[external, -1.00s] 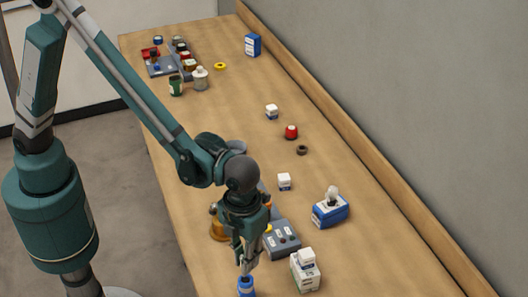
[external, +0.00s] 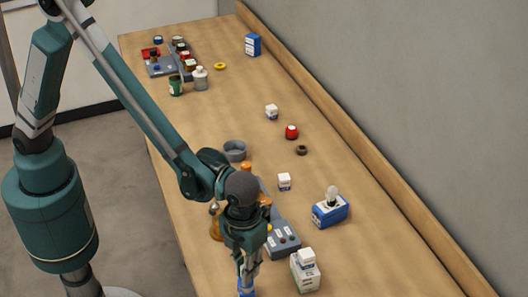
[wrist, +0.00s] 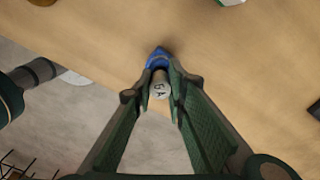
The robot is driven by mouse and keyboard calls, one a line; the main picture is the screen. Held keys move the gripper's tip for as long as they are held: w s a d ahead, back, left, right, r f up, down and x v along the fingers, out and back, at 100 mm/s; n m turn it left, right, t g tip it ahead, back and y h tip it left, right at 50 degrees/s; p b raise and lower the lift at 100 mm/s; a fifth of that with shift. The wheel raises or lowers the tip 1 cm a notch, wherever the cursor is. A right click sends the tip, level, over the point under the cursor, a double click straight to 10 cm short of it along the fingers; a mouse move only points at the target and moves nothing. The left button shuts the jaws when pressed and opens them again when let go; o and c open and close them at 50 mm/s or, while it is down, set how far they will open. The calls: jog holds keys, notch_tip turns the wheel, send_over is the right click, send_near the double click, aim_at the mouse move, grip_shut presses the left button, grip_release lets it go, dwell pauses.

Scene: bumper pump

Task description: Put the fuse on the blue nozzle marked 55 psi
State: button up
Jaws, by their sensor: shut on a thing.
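My gripper (external: 246,283) is low at the near edge of the table, at the bottom of the external view. In the wrist view, my gripper (wrist: 161,82) is shut on the fuse (wrist: 160,89), a small pale grey cylinder marked 5A. The blue nozzle (wrist: 157,57) shows just beyond the fuse and fingertips. In the external view only a bit of the blue nozzle (external: 247,294) shows below the fingers, cut by the frame edge. I cannot tell whether the fuse touches the nozzle or sits on it. The 55 psi mark is not readable.
A grey button box (external: 283,239) and a white box (external: 305,271) stand to the right of my gripper. A blue box with a bulb (external: 330,212) is farther right. A grey bowl (external: 235,150), red cap (external: 291,132) and dark ring (external: 301,150) lie farther back. The right foreground is clear.

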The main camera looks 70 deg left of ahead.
jog(key=shift+f, duration=0.1)
jog(key=o, duration=0.3)
jog(key=shift+f, duration=0.1)
jog(key=o, duration=0.5)
jog(key=shift+r, duration=0.2)
notch_tip(320, 180, up, 12)
jog(key=shift+r, duration=0.1)
dwell(0.4)
dwell(0.6)
